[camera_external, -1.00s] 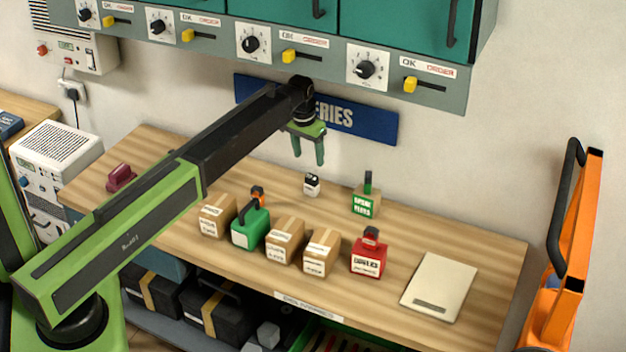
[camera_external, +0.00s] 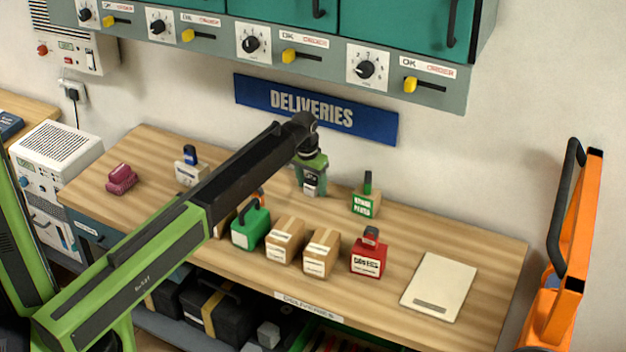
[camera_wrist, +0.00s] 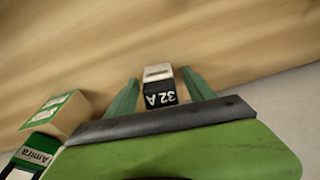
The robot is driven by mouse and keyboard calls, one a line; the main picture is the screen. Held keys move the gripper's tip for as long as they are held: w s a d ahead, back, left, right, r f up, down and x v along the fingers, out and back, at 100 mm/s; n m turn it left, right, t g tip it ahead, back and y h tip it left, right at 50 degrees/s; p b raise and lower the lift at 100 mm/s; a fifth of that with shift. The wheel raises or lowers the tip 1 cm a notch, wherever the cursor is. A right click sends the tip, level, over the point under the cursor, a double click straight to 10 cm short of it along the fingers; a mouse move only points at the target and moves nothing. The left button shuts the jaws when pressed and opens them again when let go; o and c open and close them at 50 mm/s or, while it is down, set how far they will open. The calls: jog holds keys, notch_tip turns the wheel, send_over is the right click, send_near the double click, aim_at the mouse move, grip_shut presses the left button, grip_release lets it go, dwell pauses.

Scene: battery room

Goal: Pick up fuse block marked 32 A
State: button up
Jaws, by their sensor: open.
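The fuse block marked 32 A (camera_wrist: 160,88) is a small white block with a black label, standing on the wooden bench. In the wrist view it lies between the two green fingers of my gripper (camera_wrist: 160,92), with the fingers on either side and a small gap showing at the right. In the external view my gripper (camera_external: 312,188) is lowered around the fuse block (camera_external: 311,181) near the back of the bench. The gripper is open. The fingers hide part of the block there.
A box with a green label and green top (camera_external: 365,200) stands close to the right of my gripper. A green container (camera_external: 250,229), cardboard boxes (camera_external: 285,239) and a red container (camera_external: 369,257) stand in front. A white panel (camera_external: 438,287) lies at the right. The wall is behind.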

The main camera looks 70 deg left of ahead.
aim_at(313, 178)
jog(key=shift+r, duration=0.1)
jog(key=shift+c, duration=0.4)
grip_shut()
jog(key=r+p, duration=0.5)
jog(key=shift+d+r, duration=0.2)
jog(key=shift+d, duration=0.15)
jog(key=w+d+r+p, duration=0.1)
jog(key=d+r+p, duration=0.4)
jog(key=d, duration=0.6)
jog(key=shift+r+p, duration=0.3)
jog(key=shift+p, duration=0.3)
